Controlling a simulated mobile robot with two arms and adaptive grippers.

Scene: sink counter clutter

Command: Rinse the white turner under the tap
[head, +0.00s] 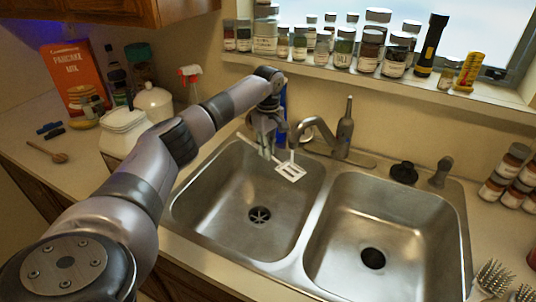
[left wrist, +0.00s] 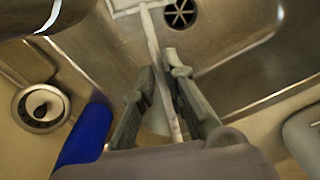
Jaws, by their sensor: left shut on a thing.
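My left gripper (head: 267,146) is over the back of the left sink basin (head: 215,205), just left of the tap (head: 343,130). It is shut on the white turner (head: 290,171). The turner's slotted head hangs over the basin, below and near the tap's spout end. In the left wrist view the turner's thin handle (left wrist: 154,45) runs between the two fingers (left wrist: 160,92), with its head partly cut off at the top edge. I see no stream of water. My right gripper is not in view.
A blue object (left wrist: 86,136) stands close beside the gripper, behind the sink. The right basin (head: 400,225) is empty. Several jars and a flashlight (head: 431,45) line the window sill. A white canister (head: 124,130) and a pancake mix box (head: 77,72) stand at left.

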